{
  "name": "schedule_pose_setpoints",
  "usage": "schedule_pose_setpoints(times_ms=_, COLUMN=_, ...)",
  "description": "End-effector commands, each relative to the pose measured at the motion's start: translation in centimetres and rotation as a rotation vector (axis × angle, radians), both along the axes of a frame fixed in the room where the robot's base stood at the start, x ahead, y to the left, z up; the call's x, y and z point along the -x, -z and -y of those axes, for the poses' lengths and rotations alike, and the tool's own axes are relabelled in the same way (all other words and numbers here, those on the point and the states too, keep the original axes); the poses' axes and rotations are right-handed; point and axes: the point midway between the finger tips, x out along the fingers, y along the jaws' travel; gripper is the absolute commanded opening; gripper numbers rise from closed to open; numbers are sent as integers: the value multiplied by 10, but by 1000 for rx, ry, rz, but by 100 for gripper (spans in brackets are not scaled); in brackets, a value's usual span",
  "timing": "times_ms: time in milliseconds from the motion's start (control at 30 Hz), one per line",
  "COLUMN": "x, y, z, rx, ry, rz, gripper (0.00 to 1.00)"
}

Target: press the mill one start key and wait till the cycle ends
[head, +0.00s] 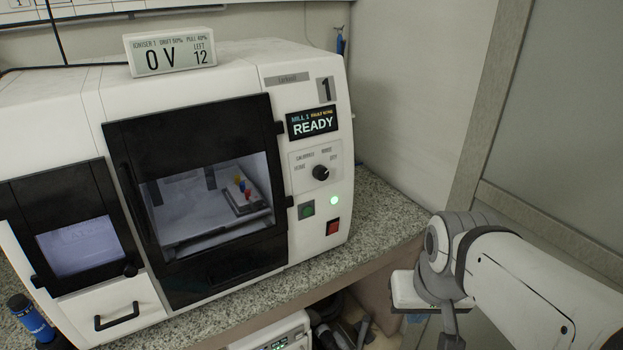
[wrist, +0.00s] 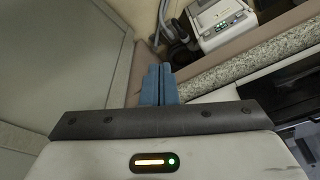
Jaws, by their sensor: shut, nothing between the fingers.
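Mill one (head: 262,65) is a white machine on a speckled counter, marked "1". Its small screen (head: 312,122) reads "MILL 1" and "READY". The key labels are too small to read. The black-framed window door (head: 205,190) looks closed, with small coloured pieces inside on a block. My gripper shows in the wrist view (wrist: 159,84), its blue fingers shut and empty, pointing past the counter edge, apart from the keys.
A display box (head: 167,52) on the mill reads "0 V" and "LEFT 12". The speckled counter (head: 385,215) is bare right of the mill. A white device (wrist: 222,22) and hoses sit below the counter. A wall and panel stand at the right.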

Motion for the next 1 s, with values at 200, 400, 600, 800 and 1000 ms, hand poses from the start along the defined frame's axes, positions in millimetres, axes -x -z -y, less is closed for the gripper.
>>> schedule_pose_setpoints(times_ms=200, x=-6, y=4, z=-4, rx=-11, ry=-3, rz=21, gripper=0)
schedule_pose_setpoints(times_ms=400, x=-61, y=28, z=-38, rx=-113, ry=6, rz=216, gripper=0)
schedule_pose_setpoints(times_ms=600, x=-138, y=45, z=-94, rx=-278, ry=74, rz=536, gripper=0)
schedule_pose_setpoints(times_ms=800, x=-191, y=52, z=-129, rx=-399, ry=206, rz=847, gripper=0)
schedule_pose_setpoints(times_ms=1000, x=-214, y=60, z=-141, rx=-445, ry=371, rz=1140, gripper=0)
